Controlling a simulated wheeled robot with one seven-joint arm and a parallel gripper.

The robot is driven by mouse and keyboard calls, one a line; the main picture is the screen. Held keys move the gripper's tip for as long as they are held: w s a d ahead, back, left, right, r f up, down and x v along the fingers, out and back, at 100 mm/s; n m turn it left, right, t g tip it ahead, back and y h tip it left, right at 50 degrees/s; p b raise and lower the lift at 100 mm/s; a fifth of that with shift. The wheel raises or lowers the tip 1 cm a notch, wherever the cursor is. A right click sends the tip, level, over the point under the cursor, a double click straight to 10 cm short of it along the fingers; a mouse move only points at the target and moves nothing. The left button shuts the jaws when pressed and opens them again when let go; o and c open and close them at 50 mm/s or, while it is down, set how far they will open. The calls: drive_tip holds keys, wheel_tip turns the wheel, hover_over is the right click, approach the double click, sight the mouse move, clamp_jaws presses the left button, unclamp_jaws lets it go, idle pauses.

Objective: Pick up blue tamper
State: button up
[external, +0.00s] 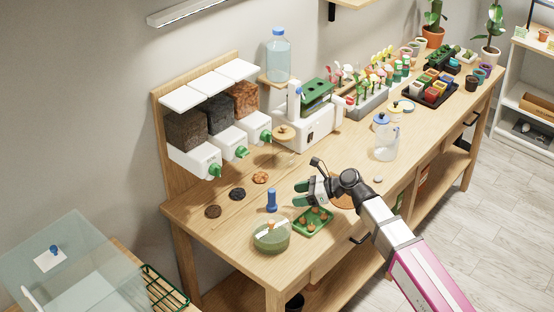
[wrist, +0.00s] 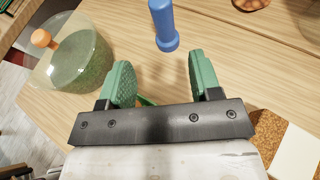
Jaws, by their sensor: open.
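The blue tamper (external: 271,201) stands upright on the wooden bench, behind a glass bowl of green material. In the wrist view the blue tamper (wrist: 163,25) is at the top centre, beyond the fingertips and roughly in line with the gap between them. My gripper (external: 301,194) is to the right of the tamper in the external view, apart from it. In the wrist view my gripper (wrist: 160,75) has its two green fingers spread with nothing between them.
The glass bowl (external: 271,237) stands in front of the tamper; a green tray (external: 314,221) with small pots is beside it, below my gripper. Dark and orange heaps (external: 237,194) lie behind. Dispensers with green taps (external: 214,169) stand along the wall.

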sight(272, 199)
drive_tip(key=x, duration=1)
drive_tip(key=shift+w+r, duration=0.15)
drive_tip(key=shift+w, duration=0.15)
drive_tip(key=c, duration=1)
